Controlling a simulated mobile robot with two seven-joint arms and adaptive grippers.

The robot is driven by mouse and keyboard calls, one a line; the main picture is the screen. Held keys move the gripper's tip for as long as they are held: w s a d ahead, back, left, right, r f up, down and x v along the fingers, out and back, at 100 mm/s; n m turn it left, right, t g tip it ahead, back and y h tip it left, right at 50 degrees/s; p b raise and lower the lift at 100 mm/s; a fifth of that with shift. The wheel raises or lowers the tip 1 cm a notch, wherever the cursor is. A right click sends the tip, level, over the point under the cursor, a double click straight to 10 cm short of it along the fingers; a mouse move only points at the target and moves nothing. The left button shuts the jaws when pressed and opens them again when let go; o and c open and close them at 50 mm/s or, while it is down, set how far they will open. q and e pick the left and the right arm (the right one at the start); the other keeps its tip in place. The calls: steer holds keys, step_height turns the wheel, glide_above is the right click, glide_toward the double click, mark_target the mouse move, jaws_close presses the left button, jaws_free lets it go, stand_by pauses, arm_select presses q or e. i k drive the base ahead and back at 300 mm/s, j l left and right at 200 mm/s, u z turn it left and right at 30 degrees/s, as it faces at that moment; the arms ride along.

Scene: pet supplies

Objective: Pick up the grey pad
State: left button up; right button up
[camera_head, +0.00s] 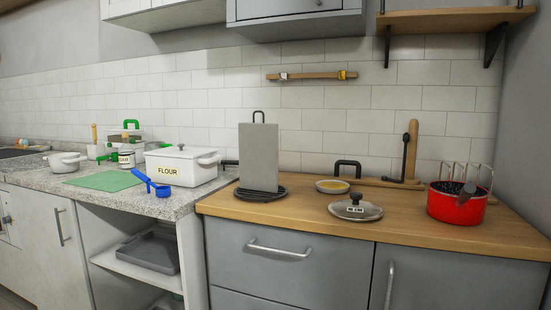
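A grey upright rectangular panel (258,157), the likeliest match for the grey pad, stands on the left part of the wooden counter (400,222). A flat grey tray-like thing (150,252) also lies on the open shelf below the stone counter. Neither of my grippers is in view.
Left of the panel are a white FLOUR box (182,168), a blue scoop (150,183) and a green mat (105,180). Right of it are a small bowl (332,187), a lid (355,209) and a red pot (455,207). The wooden counter's front middle is clear.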

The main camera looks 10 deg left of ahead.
mark_target(258, 142)
steer(key=i+j+z, duration=0.1)
steer(key=z, duration=0.25)
steer(key=j+z, duration=0.25)
steer(key=z, duration=0.15)
steer(key=i+j+z, duration=0.1)
steer(key=j+z, duration=0.65)
steer(key=j, duration=0.6)
